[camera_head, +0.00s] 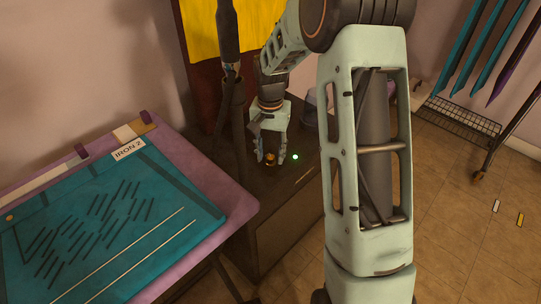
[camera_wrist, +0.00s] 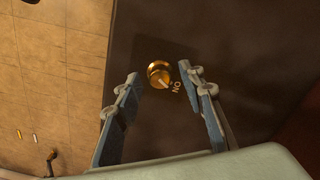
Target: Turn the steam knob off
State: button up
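The steam knob (camera_wrist: 158,75) is a small round brass knob on the dark top of a cabinet, with an "ON" label (camera_wrist: 176,87) beside it. A pale line on the knob appears to point toward that label. In the head view the knob (camera_head: 270,159) shows small between my fingertips. My gripper (camera_wrist: 160,78) is open, with one finger on each side of the knob; it also shows in the head view (camera_head: 271,156), pointing down. I see gaps between the fingers and the knob in the wrist view. Whether the fingertips reach down to knob height is unclear.
A green light (camera_head: 295,157) shows on the dark cabinet (camera_head: 285,220), right of the knob. A dark upright post (camera_head: 232,110) is close by my gripper. A wire rack (camera_head: 465,118) stands at right.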

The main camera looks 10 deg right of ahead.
jog(key=shift+f, duration=0.15)
jog(key=shift+c, duration=0.7)
grip_shut()
jog(key=shift+n+p, duration=0.3)
jog(key=shift+r+n+p, duration=0.2)
jog(key=shift+n+p, duration=0.45)
jog(key=shift+n, duration=0.25)
jog(key=n+p, duration=0.2)
jog(key=n, duration=0.1)
jog(key=n+p, duration=0.3)
jog(key=n, duration=0.3)
jog(key=shift+f+n, duration=0.1)
jog(key=shift+n, duration=0.2)
jog(key=shift+w, duration=0.1)
